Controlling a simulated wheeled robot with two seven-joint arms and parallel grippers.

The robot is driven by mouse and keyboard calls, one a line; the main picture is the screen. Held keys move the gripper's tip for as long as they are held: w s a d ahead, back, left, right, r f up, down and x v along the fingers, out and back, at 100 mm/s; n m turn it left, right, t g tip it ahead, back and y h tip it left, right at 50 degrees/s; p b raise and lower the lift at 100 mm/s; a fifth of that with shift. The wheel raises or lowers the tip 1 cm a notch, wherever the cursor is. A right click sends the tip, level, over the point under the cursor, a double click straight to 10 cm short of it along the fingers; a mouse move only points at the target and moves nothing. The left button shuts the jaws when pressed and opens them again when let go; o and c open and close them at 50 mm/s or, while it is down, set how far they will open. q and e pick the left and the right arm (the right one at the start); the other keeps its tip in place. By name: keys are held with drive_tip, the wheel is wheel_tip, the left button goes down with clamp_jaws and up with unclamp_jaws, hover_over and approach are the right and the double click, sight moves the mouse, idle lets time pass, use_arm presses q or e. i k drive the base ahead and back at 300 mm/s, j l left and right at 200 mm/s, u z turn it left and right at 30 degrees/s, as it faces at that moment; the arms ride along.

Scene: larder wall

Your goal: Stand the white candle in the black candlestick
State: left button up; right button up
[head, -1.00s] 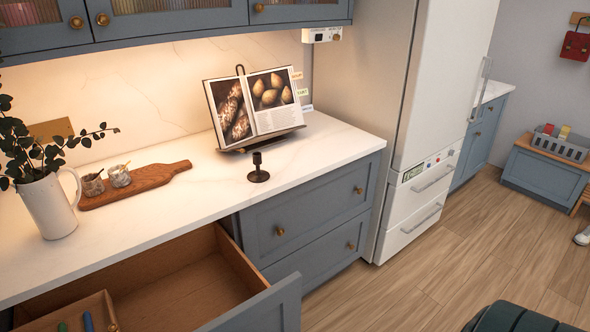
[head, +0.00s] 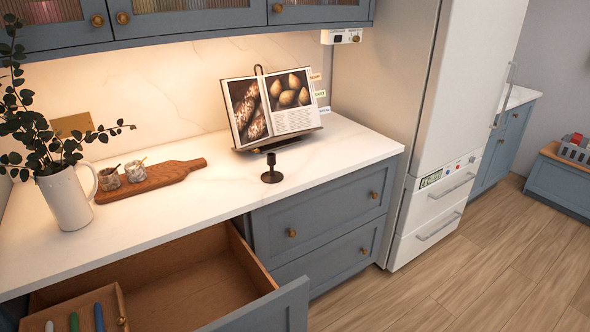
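The black candlestick (head: 271,170) stands upright on the white counter, in front of the cookbook stand, and its top holds nothing. A white candle (head: 49,326) shows at the bottom left edge, in a wooden tray (head: 122,304) inside the open drawer; only its upper end is in view. A green candle (head: 73,322) and a blue candle (head: 99,317) lie beside it, also cut off by the frame. Neither of my grippers is in view.
The open drawer (head: 262,276) juts out below the counter (head: 190,216). A white jug (head: 66,200) with leafy stems, a wooden board (head: 160,178) with two small jars, and an open cookbook (head: 270,108) stand on the counter. A tall fridge (head: 440,100) is at right.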

sight(271, 176)
drive_tip(key=u, duration=0.45)
drive_tip(key=j+u, duration=0.15)
drive_tip(key=u, duration=0.3)
drive_tip(key=j+u, duration=0.1)
drive_tip(key=u, duration=0.8)
drive_tip(key=k+l+u, duration=0.1)
drive_tip(key=u, duration=0.25)
drive_tip(key=k+l+u, duration=0.1)
drive_tip(key=l+u, duration=0.25)
drive_tip(key=k+u, duration=0.1)
drive_tip(key=u, duration=0.25)
drive_tip(key=k+l+u, duration=0.15)
drive_tip(key=k+l, duration=0.2)
drive_tip(key=k+l+u, duration=0.15)
drive_tip(key=k, duration=0.35)
drive_tip(key=k+l+u, duration=0.15)
drive_tip(key=k+l, duration=0.2)
drive_tip(key=k, duration=0.1)
